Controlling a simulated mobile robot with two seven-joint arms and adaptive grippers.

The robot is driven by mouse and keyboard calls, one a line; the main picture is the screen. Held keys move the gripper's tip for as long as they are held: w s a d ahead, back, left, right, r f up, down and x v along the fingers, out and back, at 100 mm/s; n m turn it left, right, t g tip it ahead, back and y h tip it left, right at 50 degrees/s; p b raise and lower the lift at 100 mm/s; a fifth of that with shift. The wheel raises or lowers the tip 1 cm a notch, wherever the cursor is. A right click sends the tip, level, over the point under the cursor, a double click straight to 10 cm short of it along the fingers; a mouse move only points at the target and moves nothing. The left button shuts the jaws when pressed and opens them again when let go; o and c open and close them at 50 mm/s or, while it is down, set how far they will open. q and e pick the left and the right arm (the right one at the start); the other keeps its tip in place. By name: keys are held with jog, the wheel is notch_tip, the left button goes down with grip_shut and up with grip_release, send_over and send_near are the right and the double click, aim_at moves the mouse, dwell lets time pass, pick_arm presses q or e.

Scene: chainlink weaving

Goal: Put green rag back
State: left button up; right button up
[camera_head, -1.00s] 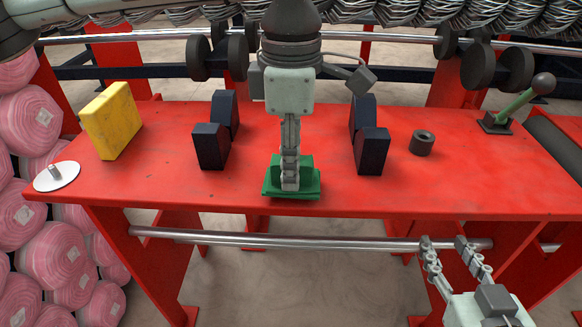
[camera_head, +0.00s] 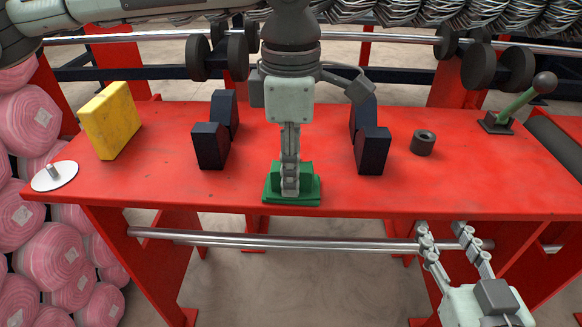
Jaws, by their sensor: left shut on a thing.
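The green rag (camera_head: 309,189) is at the front middle of the red table (camera_head: 240,189), close to its front edge. It has a flat base with a raised part. My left gripper (camera_head: 290,188) points straight down onto it and is shut on its raised part. The fingers hide part of the rag. I cannot tell whether the rag touches the table or is just above it. My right gripper (camera_head: 447,236) is open and empty, below and in front of the table's front edge at the lower right.
Dark blocks stand left (camera_head: 211,146) and right (camera_head: 372,151) of my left gripper. A yellow block (camera_head: 111,122), a white disc (camera_head: 54,177), a dark ring (camera_head: 422,143) and a green lever (camera_head: 516,106) are on the table. A metal bar (camera_head: 270,240) runs below the front edge. Pink rolls (camera_head: 50,256) are stacked at left.

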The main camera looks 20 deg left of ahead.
pick_arm(q)
jog(key=shift+f, duration=0.1)
jog(key=o, duration=1)
